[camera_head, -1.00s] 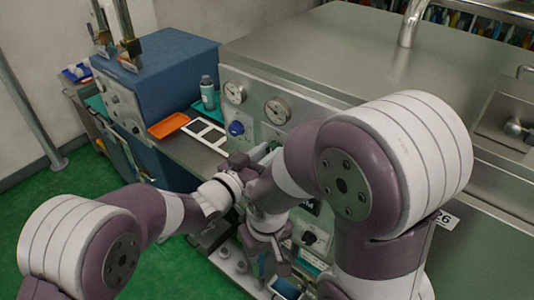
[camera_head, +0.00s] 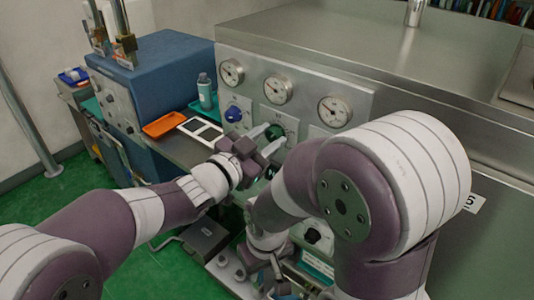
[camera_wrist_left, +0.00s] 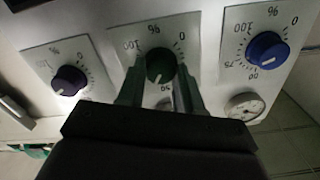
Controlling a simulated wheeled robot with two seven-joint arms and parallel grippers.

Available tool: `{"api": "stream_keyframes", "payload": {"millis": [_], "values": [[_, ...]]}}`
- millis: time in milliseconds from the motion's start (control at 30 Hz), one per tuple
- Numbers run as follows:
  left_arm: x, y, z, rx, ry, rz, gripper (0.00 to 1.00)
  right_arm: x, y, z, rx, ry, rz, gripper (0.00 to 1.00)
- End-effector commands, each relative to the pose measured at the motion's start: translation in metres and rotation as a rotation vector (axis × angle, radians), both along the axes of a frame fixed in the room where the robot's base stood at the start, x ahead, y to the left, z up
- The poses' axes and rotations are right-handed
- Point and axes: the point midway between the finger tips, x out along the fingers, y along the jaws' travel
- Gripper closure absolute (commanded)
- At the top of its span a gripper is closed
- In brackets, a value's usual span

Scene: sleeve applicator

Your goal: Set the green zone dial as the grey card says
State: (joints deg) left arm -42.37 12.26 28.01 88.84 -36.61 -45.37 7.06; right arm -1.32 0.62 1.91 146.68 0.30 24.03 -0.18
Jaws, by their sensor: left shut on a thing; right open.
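The green zone dial (camera_head: 275,131) is on the steel front panel, below the gauges. My left gripper (camera_head: 268,140) is at it, and in the left wrist view its fingers (camera_wrist_left: 160,92) are shut on either side of the green dial (camera_wrist_left: 160,63). A pale mark on the dial's lower edge lies near the 50 end of its scale; the exact reading is too small to tell. My right gripper (camera_head: 277,278) is low in front of the machine, open, partly hidden by my right arm. I cannot pick out the grey card with certainty.
A blue dial (camera_wrist_left: 267,50) and a dark purple dial (camera_wrist_left: 69,81) flank the green one in the wrist view. Several round gauges (camera_head: 278,90) sit above. An orange tray (camera_head: 165,124) and a bottle (camera_head: 205,92) stand on the left bench.

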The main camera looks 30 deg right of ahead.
Motion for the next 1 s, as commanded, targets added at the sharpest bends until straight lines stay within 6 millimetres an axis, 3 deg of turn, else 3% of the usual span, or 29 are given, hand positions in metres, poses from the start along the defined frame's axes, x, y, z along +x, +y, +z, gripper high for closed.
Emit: {"api": "stream_keyframes", "payload": {"millis": [33, 400, 1000], "values": [[0.0, 0.0, -0.006, 0.013, -0.042, 0.0, 0.95, 0.0, 0.0, -0.015, 0.0, 0.0, 0.0, 0.57], [-0.001, 0.0, -0.005, 0.137, -0.335, 0.001, 0.95, 0.0, 0.0, -0.055, 0.0, 0.0, 0.0, 0.57], [-0.002, -0.001, -0.002, 0.227, -0.547, -0.001, 0.95, 0.0, 0.0, -0.077, 0.0, 0.0, 0.0, 0.57]]}}
